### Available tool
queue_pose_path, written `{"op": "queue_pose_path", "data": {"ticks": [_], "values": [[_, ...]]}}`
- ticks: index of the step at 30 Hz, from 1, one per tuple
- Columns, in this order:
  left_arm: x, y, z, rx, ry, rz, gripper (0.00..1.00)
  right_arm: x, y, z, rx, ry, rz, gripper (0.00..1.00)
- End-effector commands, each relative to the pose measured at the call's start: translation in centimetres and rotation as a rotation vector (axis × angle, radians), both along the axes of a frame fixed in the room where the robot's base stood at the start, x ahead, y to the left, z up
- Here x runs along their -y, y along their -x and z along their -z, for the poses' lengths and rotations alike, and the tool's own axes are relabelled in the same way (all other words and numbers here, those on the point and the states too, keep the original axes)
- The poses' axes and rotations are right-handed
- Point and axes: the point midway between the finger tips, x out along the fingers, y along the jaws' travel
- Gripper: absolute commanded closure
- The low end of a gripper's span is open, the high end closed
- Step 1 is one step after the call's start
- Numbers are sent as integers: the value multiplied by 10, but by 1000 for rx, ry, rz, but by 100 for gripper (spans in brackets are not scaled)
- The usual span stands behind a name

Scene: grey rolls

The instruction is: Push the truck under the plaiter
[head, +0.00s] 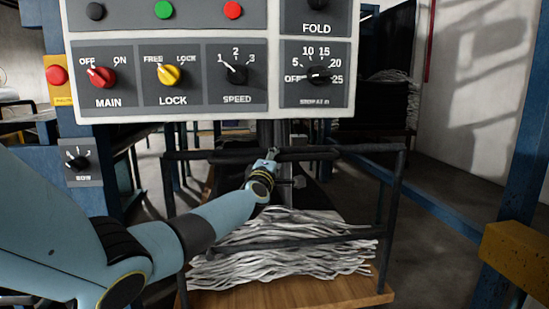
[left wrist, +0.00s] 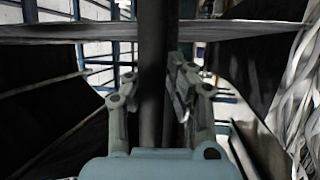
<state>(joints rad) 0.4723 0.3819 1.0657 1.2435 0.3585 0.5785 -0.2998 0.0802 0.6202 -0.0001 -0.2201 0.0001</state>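The truck (head: 330,296) has a wooden deck and a dark tube frame, and stands below the plaiter panel in the head view. Grey rolls (head: 290,250) lie heaped on the deck; pale strands also show at the right of the left wrist view (left wrist: 300,95). The plaiter's grey control panel (head: 215,110) hangs above the truck. My left gripper (head: 271,158) is at the truck's upper rail. In the left wrist view its fingers (left wrist: 158,95) lie on both sides of a dark bar (left wrist: 157,50); whether they press on it is unclear. My right gripper is out of view.
A blue post with a yellow block (head: 515,260) stands at the right. A blue post with a small dial (head: 78,162) is at the left, partly behind my arm. Grey floor (head: 435,250) shows clear between the truck and the right post.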

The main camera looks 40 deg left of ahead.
Motion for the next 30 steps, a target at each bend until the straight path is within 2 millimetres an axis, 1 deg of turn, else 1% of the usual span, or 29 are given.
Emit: {"op": "queue_pose_path", "data": {"ticks": [1, 3, 6, 14, 17, 20, 27, 30], "values": [[0, 0, 1, -1, 0, 1, 76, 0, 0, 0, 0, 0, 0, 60], [0, 0, 0, 0, 0, 0, 67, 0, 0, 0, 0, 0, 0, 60], [0, 0, -1, 2, -1, 0, 56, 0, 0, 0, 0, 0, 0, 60], [0, 1, -1, 3, -1, -1, 56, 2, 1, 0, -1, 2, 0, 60], [3, 6, 0, 4, -2, 0, 56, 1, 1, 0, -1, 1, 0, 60], [10, 19, 3, 2, -2, 2, 56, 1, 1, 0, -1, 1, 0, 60], [34, 67, 13, 2, 0, 2, 56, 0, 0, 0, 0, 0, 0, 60], [43, 84, 17, 1, -1, 2, 56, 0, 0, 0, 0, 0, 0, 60]]}}
